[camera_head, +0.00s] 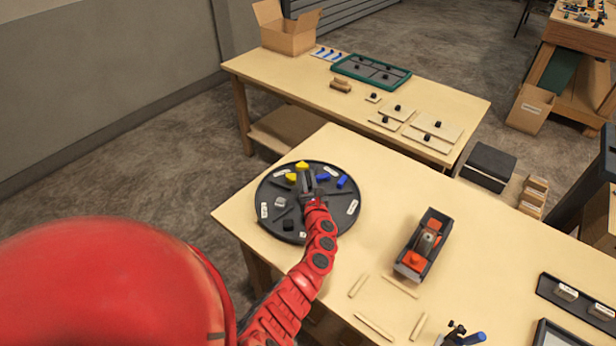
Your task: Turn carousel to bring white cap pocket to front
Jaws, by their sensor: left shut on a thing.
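The carousel (265,190) is a round black turntable on the near wooden table, with thin dividers and white labels around its rim. Yellow caps (291,177) lie at its far side and blue caps (342,182) at its far right. A pale grey-white piece (280,202), perhaps the white cap, lies on its left half. My left gripper (305,178) reaches over the middle of the carousel from the near side. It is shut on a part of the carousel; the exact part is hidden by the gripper. My right gripper is not in view.
A dark box with orange parts (413,261) stands right of the carousel. Several wooden sticks (374,326) lie near the front. A dark tray (578,297) is at the right. Another table (300,72) with a cardboard box (287,36) stands behind. The tabletop between carousel and orange-filled box is clear.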

